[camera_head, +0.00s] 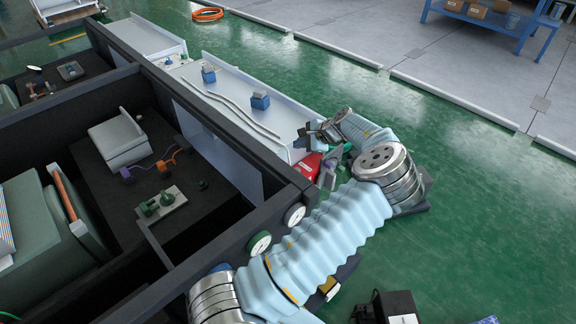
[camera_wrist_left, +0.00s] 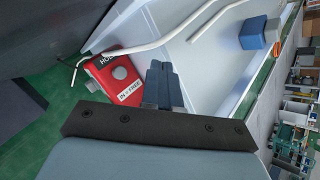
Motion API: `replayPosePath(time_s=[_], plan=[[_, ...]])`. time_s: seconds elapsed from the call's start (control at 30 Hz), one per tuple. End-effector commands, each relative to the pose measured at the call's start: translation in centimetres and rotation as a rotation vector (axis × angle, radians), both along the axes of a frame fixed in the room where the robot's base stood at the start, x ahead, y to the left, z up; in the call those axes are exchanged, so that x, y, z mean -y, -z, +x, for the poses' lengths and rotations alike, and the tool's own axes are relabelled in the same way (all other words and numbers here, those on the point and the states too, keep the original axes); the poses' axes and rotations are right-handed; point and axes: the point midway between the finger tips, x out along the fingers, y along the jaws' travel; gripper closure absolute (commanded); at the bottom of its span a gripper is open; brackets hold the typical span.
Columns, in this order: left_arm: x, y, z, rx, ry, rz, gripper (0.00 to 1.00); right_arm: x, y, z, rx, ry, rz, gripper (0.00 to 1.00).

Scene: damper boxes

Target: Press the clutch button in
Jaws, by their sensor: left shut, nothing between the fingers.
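The clutch button is a grey round knob (camera_wrist_left: 120,73) on a red box (camera_wrist_left: 130,91) with a white label reading "IN = FREE", at the left centre of the left wrist view. The red box also shows in the head view (camera_head: 306,167), partly hidden beside my left arm, where I cannot make out the knob. My left gripper (camera_head: 303,140) appears just above the red box in the head view. In the left wrist view its fingers (camera_wrist_left: 165,84) are shut and empty, to the right of the knob and apart from it in the picture. My right gripper is not in view.
A pale tray (camera_head: 228,84) with long rods and blue blocks (camera_head: 260,100) runs beside the dark frame (camera_head: 220,122). A white curved rod (camera_wrist_left: 165,38) passes close above the red box in the wrist view. Green floor lies open to the right.

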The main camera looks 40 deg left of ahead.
Motion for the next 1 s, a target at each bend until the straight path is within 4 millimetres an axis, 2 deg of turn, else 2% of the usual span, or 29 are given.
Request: replayPosePath(time_s=[0.27, 0.43, 0.8, 1.0], plan=[[0.0, 0.0, 0.0, 0.0, 0.0, 0.0, 1.0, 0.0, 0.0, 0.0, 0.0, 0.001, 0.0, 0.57], [0.0, 0.8, 0.0, -0.001, 0.0, 0.001, 1.0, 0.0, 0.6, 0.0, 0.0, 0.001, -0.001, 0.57], [0.0, 6.0, 0.0, -0.001, -0.001, 0.001, 1.0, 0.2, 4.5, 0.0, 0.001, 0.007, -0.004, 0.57], [0.0, 7.9, -0.1, -0.001, -0.001, -0.002, 1.0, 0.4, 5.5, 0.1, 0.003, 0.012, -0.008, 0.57]])
